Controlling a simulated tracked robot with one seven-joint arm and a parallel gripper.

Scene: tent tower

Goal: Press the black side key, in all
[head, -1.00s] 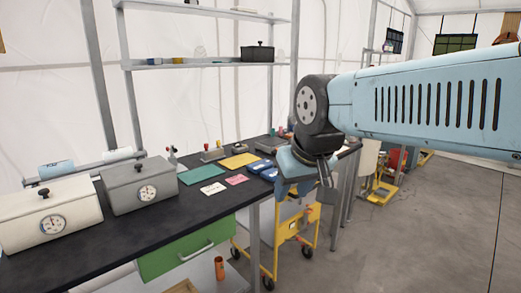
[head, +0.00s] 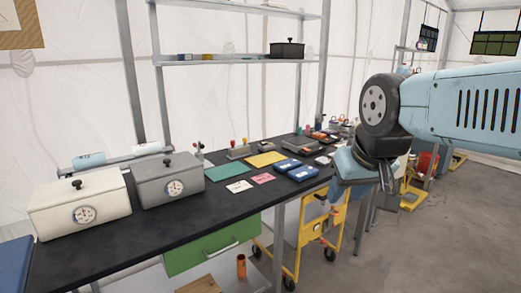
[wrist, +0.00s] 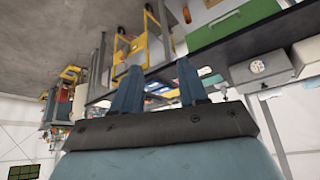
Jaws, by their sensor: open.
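I cannot make out a black side key in either view. Several small devices stand on the dark workbench (head: 110,245), among them two blue boxes, the nearer one (head: 303,173) and the farther one (head: 286,164); their sides are too small to read. My gripper (wrist: 158,68) is open and empty in the wrist view, its two blue fingers apart. In the head view my gripper (head: 387,180) hangs in the air right of the bench edge, pointing down, apart from everything on the bench. My arm hides part of the bench's far end.
A white box (head: 80,205) and a grey box (head: 168,180), each with a dial, stand on the near bench. Green (head: 225,172) and yellow (head: 265,159) sheets lie beyond. A yellow cart (head: 310,240) stands beneath. A shelf (head: 225,60) hangs above.

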